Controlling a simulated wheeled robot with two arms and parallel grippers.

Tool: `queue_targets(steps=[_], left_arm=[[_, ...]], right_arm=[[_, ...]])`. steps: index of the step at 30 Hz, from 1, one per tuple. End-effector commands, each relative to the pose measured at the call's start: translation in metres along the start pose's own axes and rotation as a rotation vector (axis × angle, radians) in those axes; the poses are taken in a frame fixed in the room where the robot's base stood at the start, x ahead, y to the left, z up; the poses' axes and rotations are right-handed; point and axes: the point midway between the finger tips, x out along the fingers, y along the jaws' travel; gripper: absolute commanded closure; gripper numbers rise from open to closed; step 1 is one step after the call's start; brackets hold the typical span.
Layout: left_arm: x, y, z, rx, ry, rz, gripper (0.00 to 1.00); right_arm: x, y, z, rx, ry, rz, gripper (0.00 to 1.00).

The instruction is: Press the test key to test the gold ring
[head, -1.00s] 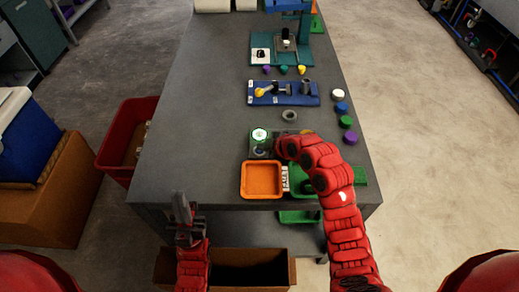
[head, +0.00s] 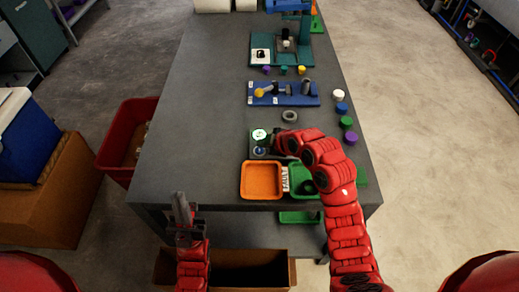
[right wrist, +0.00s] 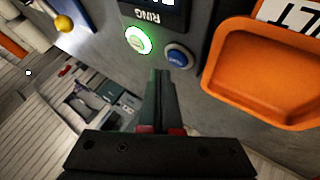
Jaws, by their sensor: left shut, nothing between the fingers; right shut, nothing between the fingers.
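The tester in the head view has a round, green-lit key (head: 260,135) and a blue key (head: 262,150) at its left end. The right wrist view shows the glowing green key (right wrist: 138,40), the blue key (right wrist: 178,57) and a dark display with the word RING. My right gripper (right wrist: 161,73) is shut and empty, its tips beside the blue key in that view; contact cannot be told. In the head view my right arm hides part of the tester. I cannot make out a gold ring. My left gripper (head: 183,205) is shut and empty, before the table's front edge.
An orange tray (head: 243,181) and a green tray (head: 312,170) stand at the table's near edge. A grey ring (head: 289,116) lies behind the tester. A blue fixture (head: 300,99) and several coloured pucks stand further back. The table's left side is clear.

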Motion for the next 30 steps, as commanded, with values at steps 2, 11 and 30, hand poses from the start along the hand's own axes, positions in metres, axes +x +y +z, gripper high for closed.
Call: queue_targets(steps=[2, 11, 30], left_arm=[[0.001, 0.000, 0.000, 0.000, 0.000, 0.000, 1.00], [0.004, 0.000, -0.001, 0.000, 0.000, 0.000, 1.00], [0.004, 0.000, -0.001, 0.000, 0.000, 0.000, 1.00]], right_arm=[[-0.005, 0.004, -0.004, -0.001, 0.000, 0.001, 1.00], [-0.026, 0.020, -0.018, 0.000, 0.000, 0.002, 1.00], [-0.032, 0.023, -0.023, 0.000, -0.001, 0.000, 1.00]])
